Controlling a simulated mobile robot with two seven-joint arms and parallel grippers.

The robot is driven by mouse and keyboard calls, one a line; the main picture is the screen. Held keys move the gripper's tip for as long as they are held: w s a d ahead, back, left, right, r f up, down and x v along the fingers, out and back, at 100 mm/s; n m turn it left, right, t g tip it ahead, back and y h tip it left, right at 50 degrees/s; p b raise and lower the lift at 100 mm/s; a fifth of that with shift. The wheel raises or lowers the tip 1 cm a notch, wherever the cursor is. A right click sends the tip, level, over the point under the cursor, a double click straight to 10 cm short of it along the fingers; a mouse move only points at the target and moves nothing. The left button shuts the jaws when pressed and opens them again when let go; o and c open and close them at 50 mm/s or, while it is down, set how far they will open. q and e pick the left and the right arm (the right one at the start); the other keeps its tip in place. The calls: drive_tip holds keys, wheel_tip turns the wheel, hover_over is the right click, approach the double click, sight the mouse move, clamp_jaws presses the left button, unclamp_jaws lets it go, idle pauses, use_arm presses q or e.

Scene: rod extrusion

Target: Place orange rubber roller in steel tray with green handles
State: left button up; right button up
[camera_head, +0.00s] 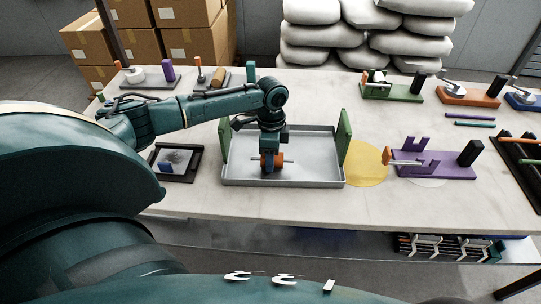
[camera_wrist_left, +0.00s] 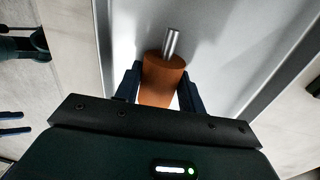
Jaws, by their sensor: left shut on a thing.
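The steel tray (camera_head: 316,173) with two green handles (camera_head: 344,137) sits on the table in the head view. My left gripper (camera_head: 271,161) is over the tray, pointing down, and is shut on the orange rubber roller (camera_head: 279,159). A thin metal shaft sticks out from the roller's ends. In the left wrist view the roller (camera_wrist_left: 160,82) is between the two dark fingers (camera_wrist_left: 160,88), with the tray floor (camera_wrist_left: 215,60) behind it. I cannot tell whether the roller touches the tray floor. My right gripper is not in view.
A yellow round mat (camera_head: 367,165) and a purple fixture (camera_head: 440,163) are right of the tray. A small black tray (camera_head: 188,175) lies to its left. Several fixtures stand along the back, including a green one (camera_head: 400,93). The table front is clear.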

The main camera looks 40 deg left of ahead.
use_arm(q)
drive_tip(key=shift+f, duration=0.15)
drive_tip(key=o, duration=1)
drive_tip(key=r, duration=0.8)
drive_tip(key=w+r, duration=0.1)
drive_tip(key=r, duration=0.3)
drive_tip(key=shift+a+r, duration=0.2)
drive_tip(key=shift+a, duration=0.05)
drive_tip(key=shift+s+f, duration=0.1)
